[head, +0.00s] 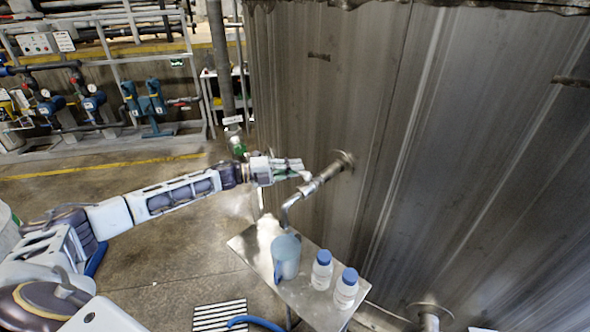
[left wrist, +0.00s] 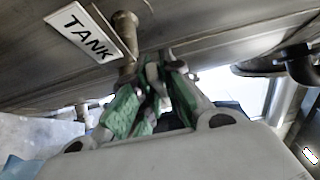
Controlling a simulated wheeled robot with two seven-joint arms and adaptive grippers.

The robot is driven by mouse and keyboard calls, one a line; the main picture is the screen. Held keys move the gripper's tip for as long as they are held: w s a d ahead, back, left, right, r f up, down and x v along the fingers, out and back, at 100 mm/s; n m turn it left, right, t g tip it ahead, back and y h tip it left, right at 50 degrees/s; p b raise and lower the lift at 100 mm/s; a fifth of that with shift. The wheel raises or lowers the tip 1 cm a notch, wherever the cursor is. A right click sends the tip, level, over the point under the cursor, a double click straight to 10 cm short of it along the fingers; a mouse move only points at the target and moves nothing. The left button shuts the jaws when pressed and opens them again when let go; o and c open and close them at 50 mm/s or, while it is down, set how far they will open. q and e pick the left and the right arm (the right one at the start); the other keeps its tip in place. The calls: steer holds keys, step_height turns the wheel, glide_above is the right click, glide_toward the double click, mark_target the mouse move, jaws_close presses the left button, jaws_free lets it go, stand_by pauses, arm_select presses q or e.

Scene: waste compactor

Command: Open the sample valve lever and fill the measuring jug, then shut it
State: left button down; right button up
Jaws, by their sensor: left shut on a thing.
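The sample valve's metal pipe (head: 322,181) comes out of the tank wall and bends down into a spout (head: 285,212). The blue-tinted measuring jug (head: 287,257) stands upright on a small metal table, just below the spout. I cannot tell whether liquid runs or how full the jug is. My left gripper (head: 299,173) is at the valve, above the spout, shut on the valve lever; its fingers mostly hide the lever. In the left wrist view the green-padded fingers (left wrist: 152,95) close together near the pipework. My right gripper is not in view.
Two white bottles with blue caps (head: 322,270) (head: 345,289) stand right of the jug on the metal table (head: 253,248). The tank wall (head: 450,130) rises close behind. A TANK sign (left wrist: 82,31) hangs near the fingers. A floor drain grate (head: 219,316) and blue hose lie below.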

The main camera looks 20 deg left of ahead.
arm_select(q)
steer(key=shift+f, duration=0.1)
steer(key=c, duration=1.5)
jaws_free()
steer(key=shift+c, duration=0.2)
steer(key=shift+a, duration=0.1)
steer(key=v, duration=1.2)
